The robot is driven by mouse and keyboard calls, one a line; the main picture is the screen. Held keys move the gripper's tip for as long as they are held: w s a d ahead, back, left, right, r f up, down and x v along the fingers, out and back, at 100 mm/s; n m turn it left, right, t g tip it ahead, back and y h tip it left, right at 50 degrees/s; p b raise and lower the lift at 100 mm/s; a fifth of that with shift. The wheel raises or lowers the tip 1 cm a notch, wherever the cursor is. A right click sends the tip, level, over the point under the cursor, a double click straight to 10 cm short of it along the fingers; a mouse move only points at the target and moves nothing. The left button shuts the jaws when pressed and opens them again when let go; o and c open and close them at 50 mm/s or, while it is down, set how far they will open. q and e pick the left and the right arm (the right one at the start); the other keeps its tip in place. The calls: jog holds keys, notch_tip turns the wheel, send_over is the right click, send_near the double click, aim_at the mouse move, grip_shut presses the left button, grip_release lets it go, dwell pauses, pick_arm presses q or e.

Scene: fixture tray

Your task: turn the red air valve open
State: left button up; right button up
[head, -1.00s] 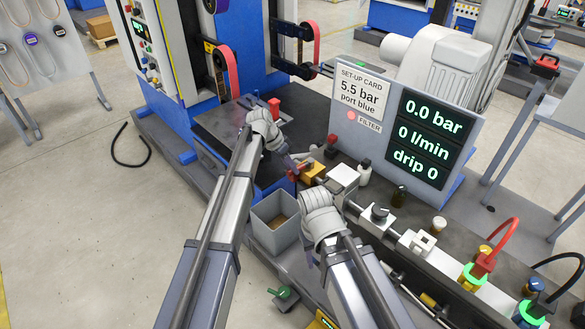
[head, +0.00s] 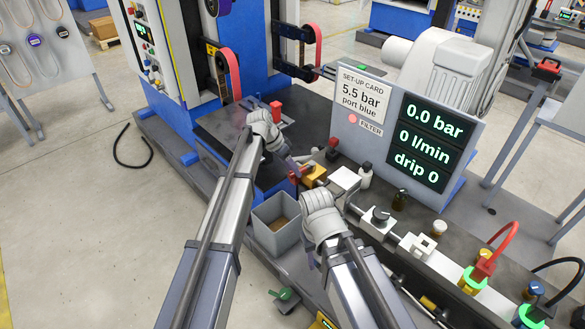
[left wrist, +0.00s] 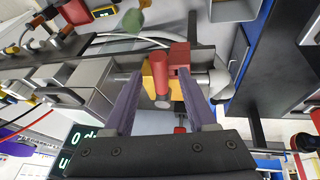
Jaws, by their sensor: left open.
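The air valve has a yellow body (head: 314,175) on the rail in the head view, with red parts (head: 294,178) beside it, partly hidden by my gripper. In the left wrist view the red valve handle (left wrist: 160,66) stands in front of the yellow body (left wrist: 148,80), with a red block (left wrist: 180,56) next to it. My left gripper (left wrist: 161,80) is open, its purple fingers on either side of the handle and body. I cannot tell whether they touch. It also shows in the head view (head: 297,162). My right gripper (head: 313,260) is mostly hidden below its wrist.
A grey open bin (head: 280,246) stands between my arms. The display panel (head: 440,105) reads 0.0 bar, 0 l/min and drip 0. Along the rail to the right are grey blocks, a red hose (head: 504,240) and a black hose. A green-handled part (head: 284,294) lies low in front.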

pick_arm(q)
jog(key=p+v, duration=0.5)
jog(key=v, duration=0.1)
jog(key=shift+a+r+p, duration=0.25)
jog(key=shift+r+p, duration=0.05)
jog(key=shift+r, duration=0.05)
